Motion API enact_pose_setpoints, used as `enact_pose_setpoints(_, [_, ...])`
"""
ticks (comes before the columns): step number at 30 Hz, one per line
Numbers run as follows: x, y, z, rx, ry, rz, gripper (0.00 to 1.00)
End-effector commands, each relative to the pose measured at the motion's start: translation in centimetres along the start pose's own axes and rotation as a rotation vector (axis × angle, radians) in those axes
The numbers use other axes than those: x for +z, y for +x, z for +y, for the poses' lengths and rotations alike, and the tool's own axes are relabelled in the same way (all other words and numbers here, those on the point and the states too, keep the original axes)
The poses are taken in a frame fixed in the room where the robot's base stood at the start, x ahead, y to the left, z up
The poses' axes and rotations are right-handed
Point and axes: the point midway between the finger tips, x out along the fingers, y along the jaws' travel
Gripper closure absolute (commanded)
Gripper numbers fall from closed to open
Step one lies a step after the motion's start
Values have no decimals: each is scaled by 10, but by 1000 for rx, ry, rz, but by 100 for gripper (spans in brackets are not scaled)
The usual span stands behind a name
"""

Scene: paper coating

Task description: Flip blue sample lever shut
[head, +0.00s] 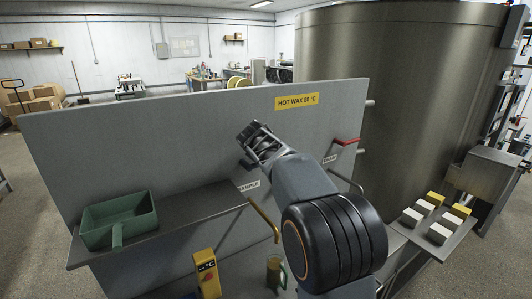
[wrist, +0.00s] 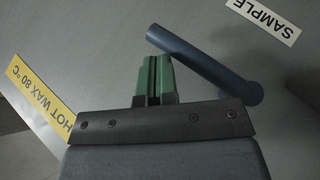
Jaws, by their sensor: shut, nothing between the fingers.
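The blue sample lever (wrist: 205,66) shows in the wrist view as a slanted bar, from its free end at upper left to its round pivot at lower right. The SAMPLE label (wrist: 265,18) is above and right of it. My gripper (wrist: 153,62) is shut and empty, its green fingertips just below the lever near its free end; I cannot tell whether they touch. In the head view my gripper (head: 248,138) is in front of the grey panel (head: 150,130), above the SAMPLE label (head: 248,186). There the lever is hidden by my gripper and arm.
A red lever (head: 347,141) is by the DRAIN label (head: 329,159). A brass spout (head: 263,217) is below. A green scoop (head: 118,219) is on the left shelf. A yellow thermometer (head: 206,272) and green mug (head: 276,270) stand low. Blocks lie on a tray (head: 446,250) at right.

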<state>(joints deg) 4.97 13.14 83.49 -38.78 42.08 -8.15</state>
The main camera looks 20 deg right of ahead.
Motion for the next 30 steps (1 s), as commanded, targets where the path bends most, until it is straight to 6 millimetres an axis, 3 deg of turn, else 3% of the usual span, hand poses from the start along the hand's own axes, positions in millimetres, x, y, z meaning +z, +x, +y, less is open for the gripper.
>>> enact_pose_setpoints(23, [2, 4, -1, 0, -1, -3, 100])
enact_pose_setpoints(30, [-13, -14, 19, 2, 0, 0, 100])
